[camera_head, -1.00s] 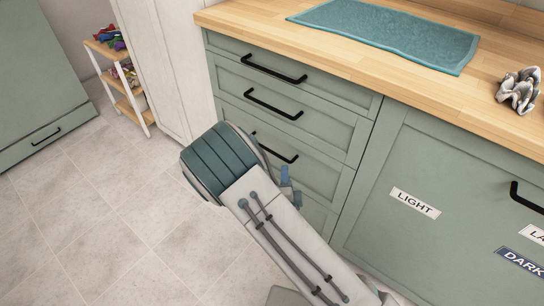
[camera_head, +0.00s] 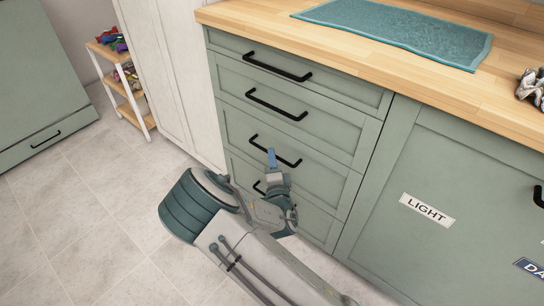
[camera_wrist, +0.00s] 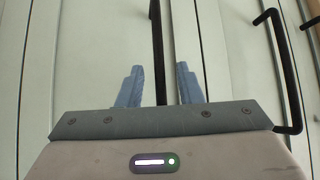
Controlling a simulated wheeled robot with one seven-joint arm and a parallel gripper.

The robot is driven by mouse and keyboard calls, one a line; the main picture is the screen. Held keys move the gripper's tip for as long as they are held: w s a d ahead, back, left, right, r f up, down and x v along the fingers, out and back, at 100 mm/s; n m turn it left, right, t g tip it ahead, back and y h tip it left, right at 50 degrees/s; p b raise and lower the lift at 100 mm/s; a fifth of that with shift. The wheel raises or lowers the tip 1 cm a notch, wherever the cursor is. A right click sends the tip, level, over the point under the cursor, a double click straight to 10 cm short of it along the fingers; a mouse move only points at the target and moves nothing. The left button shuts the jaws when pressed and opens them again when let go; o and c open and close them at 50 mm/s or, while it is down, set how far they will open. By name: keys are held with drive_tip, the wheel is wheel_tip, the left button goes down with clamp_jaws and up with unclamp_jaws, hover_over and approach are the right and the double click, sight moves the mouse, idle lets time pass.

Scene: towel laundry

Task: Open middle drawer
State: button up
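A green cabinet has a stack of drawers with black bar handles. The top handle (camera_head: 277,67) and the one below it (camera_head: 276,104) are clear of my arm. A third handle (camera_head: 288,157) is partly behind my gripper (camera_head: 273,161), and a lower one (camera_head: 258,187) is mostly hidden by it. All the drawers look closed. In the wrist view my gripper (camera_wrist: 159,87) has its two blue fingers apart, with a black handle (camera_wrist: 156,50) showing in the gap. Both fingers look clear of that bar; its depth relative to the fingertips is hard to tell.
Another black handle (camera_wrist: 283,70) shows right in the wrist view. A wooden counter (camera_head: 340,52) with a teal towel (camera_head: 400,32) overhangs the drawers. A door labelled LIGHT (camera_head: 427,209) is to the right. Open tiled floor (camera_head: 90,220) lies left, with a small shelf cart (camera_head: 128,85) behind.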

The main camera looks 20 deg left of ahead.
drive_tip(key=shift+x, duration=1.2)
clamp_jaws()
drive_tip(key=shift+s, duration=0.15)
